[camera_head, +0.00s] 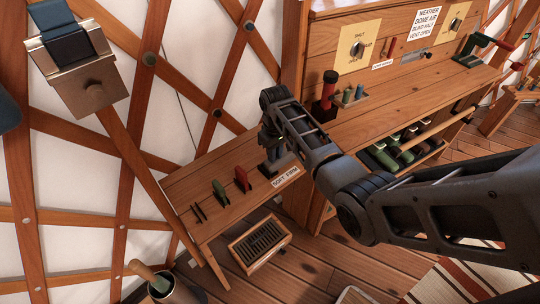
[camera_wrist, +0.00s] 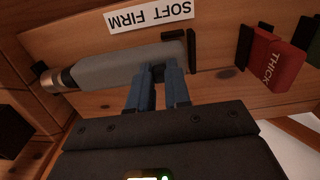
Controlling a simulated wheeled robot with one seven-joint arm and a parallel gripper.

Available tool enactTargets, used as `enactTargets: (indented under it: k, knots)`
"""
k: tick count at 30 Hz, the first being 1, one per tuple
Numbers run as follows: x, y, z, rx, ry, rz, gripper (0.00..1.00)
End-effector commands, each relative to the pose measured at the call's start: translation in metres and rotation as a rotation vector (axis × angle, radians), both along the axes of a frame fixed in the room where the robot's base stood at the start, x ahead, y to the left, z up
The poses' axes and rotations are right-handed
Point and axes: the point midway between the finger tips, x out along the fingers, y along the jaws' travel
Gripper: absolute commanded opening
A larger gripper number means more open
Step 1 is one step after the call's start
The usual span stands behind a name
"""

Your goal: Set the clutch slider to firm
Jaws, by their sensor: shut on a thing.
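My gripper (camera_wrist: 160,75) points down over the bench shelf, its two blue fingers closed on a small piece on top of a grey rounded body (camera_wrist: 105,68); this piece appears to be the clutch slider and is mostly hidden by the fingers. The grey body has a copper-coloured end at the left in the wrist view and a black bracket (camera_wrist: 193,48) at its right end. A white SOFT FIRM label (camera_wrist: 152,14) lies beside it, upside down, FIRM toward the copper end. In the head view, my gripper (camera_head: 268,150) is just behind the label (camera_head: 285,177).
A red THICK piece (camera_wrist: 270,58) stands right of the bracket in the wrist view; in the head view the red piece (camera_head: 242,180) and a green piece (camera_head: 221,192) stand left of my gripper. A wooden crate (camera_head: 260,243) sits on the floor below.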

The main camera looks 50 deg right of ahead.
Motion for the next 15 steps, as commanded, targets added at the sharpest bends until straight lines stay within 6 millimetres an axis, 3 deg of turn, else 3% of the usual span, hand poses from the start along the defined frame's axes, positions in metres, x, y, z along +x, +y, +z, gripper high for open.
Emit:
enactTargets:
  k: [6, 7, 15]
  knots:
    - [-0.0002, -0.001, 0.0, -0.002, -0.001, -0.001, 0.0]
    - [-0.0002, -0.001, 0.0, -0.002, -0.001, -0.001, 0.19]
    - [0.0, -0.0007, 0.0001, -0.001, -0.001, 0.0, 0.45]
